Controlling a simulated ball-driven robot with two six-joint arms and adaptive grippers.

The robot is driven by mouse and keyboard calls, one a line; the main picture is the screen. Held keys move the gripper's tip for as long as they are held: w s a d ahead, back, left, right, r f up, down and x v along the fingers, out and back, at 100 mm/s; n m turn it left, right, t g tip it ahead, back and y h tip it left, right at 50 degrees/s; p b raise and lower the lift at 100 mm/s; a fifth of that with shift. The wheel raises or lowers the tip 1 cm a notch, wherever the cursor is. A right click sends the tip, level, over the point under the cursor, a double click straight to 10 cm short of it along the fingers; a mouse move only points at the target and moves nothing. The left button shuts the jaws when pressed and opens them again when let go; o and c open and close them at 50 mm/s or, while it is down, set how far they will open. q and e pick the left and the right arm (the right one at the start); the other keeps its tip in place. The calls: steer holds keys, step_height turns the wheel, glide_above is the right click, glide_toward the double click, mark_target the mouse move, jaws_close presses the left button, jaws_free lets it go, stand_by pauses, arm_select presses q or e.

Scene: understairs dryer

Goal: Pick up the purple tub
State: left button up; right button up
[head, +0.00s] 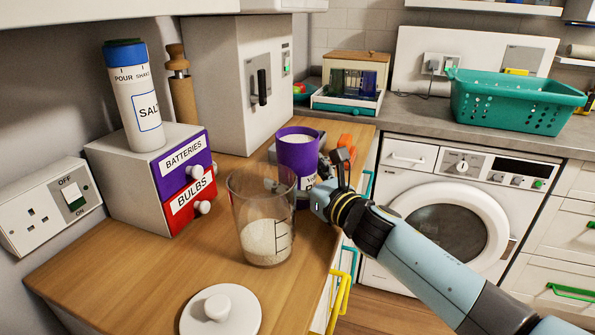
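The purple tub (297,153) stands upright on the wooden worktop, open at the top with pale contents and a partly seen white label. The clear jug in front hides part of its lower side. My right gripper (332,172) is at the tub's right side, very close to it. Its fingers are dark and small here, and I cannot tell whether they touch the tub or how far apart they are. My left gripper is not in view.
The clear jug (266,222) holding white powder stands just in front of the tub. A white knobbed lid (220,311) lies nearer. The batteries-and-bulbs drawer box (140,170), with a salt shaker (136,100) on top, is left. An orange item (346,147) sits behind my gripper.

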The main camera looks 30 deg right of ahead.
mark_target(299, 155)
steer(key=c, duration=1.8)
steer(key=shift+o, duration=0.2)
steer(key=shift+r, duration=0.15)
steer(key=shift+r+p, duration=1.7)
steer(key=shift+r, duration=0.4)
steer(key=shift+s+d, duration=0.15)
steer(key=s+d+r, duration=0.6)
steer(key=s, duration=0.3)
steer(key=shift+d+r, duration=0.15)
steer(key=shift+r, duration=0.1)
steer(key=shift+s, duration=0.1)
